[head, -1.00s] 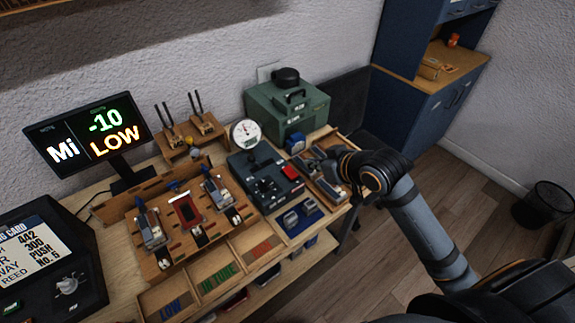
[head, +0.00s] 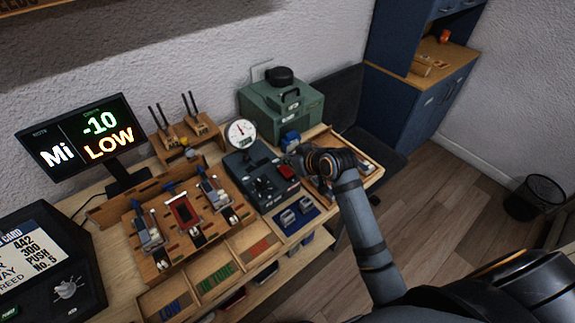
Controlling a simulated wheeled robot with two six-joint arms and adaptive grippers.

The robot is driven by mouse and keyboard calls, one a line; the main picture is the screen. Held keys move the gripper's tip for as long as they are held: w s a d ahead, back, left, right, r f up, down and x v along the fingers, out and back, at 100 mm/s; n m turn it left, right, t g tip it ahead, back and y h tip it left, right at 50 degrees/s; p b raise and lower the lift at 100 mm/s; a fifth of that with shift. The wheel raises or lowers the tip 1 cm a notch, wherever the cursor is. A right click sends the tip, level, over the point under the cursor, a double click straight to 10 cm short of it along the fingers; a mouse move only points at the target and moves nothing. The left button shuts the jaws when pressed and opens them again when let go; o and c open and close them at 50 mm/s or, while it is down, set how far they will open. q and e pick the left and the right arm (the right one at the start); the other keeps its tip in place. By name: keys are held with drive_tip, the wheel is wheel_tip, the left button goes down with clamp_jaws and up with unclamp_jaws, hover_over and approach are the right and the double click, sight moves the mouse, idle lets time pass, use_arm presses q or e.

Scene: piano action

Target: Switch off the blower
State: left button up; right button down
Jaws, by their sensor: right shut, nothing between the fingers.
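A green box-shaped machine with a black cap and handle, likely the blower (head: 282,108), stands at the back right of the bench. In front of it is a dark control box (head: 252,180) with a round gauge (head: 241,132), a black knob and a red switch (head: 287,172). My right gripper (head: 290,160) is shut and empty, right at the red switch; whether it touches the switch cannot be told. Its wrist hides part of the tray behind it. My left gripper is not in view.
A wooden tray (head: 375,176) lies right of the control box, under my right wrist. A blue mat (head: 296,215) with metal parts lies in front. A wooden jig (head: 160,262) and a display reading "Mi -10 LOW" (head: 82,142) are to the left. Open floor lies right.

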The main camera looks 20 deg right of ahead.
sight(284, 169)
wheel_tip(284, 169, down, 4)
drive_tip(key=shift+w, duration=0.15)
idle(0.3)
drive_tip(key=shift+w+a+p, duration=0.1)
drive_tip(key=shift+w+p, duration=0.05)
drive_tip(key=shift+p, duration=0.55)
drive_tip(key=shift+f, duration=0.2)
drive_tip(key=shift+w, duration=0.1)
drive_tip(key=shift+w+a+r, duration=0.2)
drive_tip(key=shift+w+a, duration=0.05)
drive_tip(key=shift+w, duration=0.4)
